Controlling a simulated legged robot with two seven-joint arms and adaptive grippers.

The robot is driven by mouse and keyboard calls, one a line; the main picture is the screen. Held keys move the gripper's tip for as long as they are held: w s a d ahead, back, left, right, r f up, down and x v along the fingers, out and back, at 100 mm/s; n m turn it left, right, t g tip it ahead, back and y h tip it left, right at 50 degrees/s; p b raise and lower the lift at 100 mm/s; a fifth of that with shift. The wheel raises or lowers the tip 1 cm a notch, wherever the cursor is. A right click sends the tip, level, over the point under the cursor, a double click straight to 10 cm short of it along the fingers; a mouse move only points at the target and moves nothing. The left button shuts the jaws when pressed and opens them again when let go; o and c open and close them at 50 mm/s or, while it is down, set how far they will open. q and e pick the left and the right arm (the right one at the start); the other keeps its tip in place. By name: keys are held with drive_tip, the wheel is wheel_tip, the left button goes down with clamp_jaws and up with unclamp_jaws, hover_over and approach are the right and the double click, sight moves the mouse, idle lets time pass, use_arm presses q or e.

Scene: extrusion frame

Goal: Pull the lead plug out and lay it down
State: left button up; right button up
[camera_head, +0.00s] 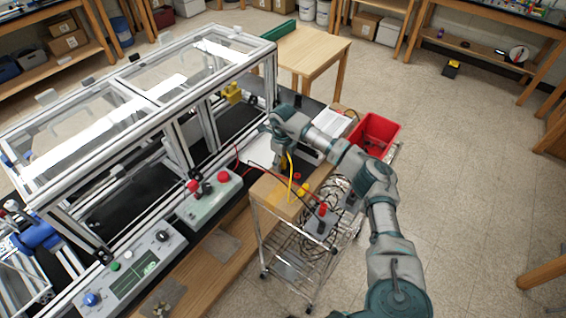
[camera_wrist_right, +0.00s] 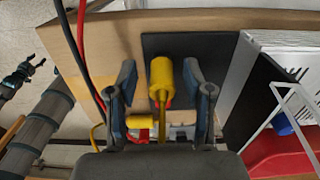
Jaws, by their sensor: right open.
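The yellow lead plug (camera_wrist_right: 161,78) stands between the spread fingers of my right gripper (camera_wrist_right: 162,98) in the right wrist view. A gap shows on both sides, so the gripper is open around it. A second yellow piece (camera_wrist_right: 138,122) lies crosswise near the plug's lower end. In the head view, my right gripper (camera_head: 283,160) points down over the cart, and a yellow lead (camera_head: 291,180) hangs beside it. The plug's socket end is hidden. A small grey gripper (camera_wrist_right: 22,74), apparently my left, shows far off in the wrist view; its jaws are too small to judge.
A red bin (camera_head: 375,133) stands behind right. The aluminium extrusion frame (camera_head: 150,110) and a control box (camera_head: 208,197) are left. Open floor lies right.

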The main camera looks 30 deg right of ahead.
sight(283, 159)
clamp_jaws()
drive_tip(key=shift+r, duration=0.1)
drive_tip(key=shift+r+p, duration=2.1)
drive_tip(key=shift+r, duration=0.8)
